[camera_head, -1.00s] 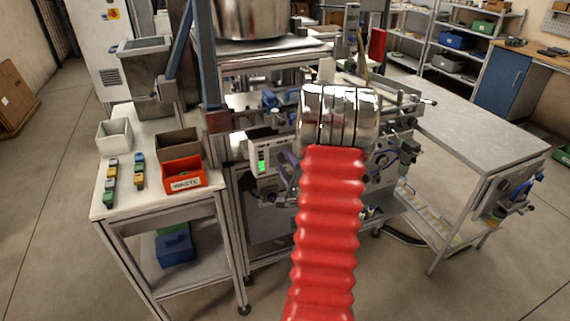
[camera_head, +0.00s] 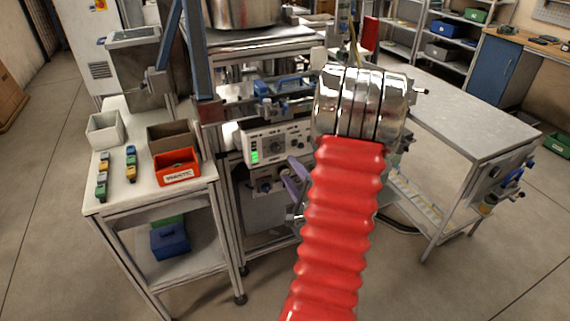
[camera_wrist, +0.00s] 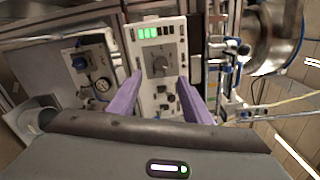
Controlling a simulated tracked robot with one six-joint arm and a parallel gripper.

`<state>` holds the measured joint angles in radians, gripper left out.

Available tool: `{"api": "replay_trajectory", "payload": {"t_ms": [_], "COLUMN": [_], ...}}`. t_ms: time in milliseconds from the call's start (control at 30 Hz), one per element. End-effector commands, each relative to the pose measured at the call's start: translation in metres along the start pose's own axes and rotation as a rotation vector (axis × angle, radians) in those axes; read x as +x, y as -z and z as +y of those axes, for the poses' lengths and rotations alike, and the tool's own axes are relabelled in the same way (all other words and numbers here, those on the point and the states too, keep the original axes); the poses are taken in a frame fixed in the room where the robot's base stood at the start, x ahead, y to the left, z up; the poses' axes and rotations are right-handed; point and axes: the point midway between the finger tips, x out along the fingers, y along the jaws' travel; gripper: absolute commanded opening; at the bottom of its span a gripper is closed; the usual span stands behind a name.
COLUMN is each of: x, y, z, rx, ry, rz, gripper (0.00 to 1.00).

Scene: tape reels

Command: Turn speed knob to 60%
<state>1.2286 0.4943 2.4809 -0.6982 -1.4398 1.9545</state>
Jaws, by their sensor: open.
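A pale control panel (camera_head: 270,143) with lit green indicators is on the machine front in the head view. In the head view my gripper (camera_head: 296,180) shows partly beside my red-sleeved arm, just below the panel.
A blue knob and a gauge sit on a neighbouring panel (camera_wrist: 95,70) left of the control panel. A side table (camera_head: 120,195) at left carries an orange waste bin (camera_head: 177,167) and other bins. A grey table (camera_head: 455,115) stands at right.

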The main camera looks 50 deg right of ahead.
Motion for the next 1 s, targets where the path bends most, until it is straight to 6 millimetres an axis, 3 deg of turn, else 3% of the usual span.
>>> {"api": "replay_trajectory", "payload": {"t_ms": [100,300,767,1000], "x": [-0.018,-0.032,-0.033,-0.032], "y": [0.001,0.000,0.002,0.003], "z": [-0.001,0.000,-0.001,-0.002], "rx": [0.000,0.000,-0.021,-0.246], "ry": [0.001,0.001,0.002,0.003], "rz": [0.003,0.001,0.003,0.003], "gripper": [0.45,0.45,0.45,0.45]}}
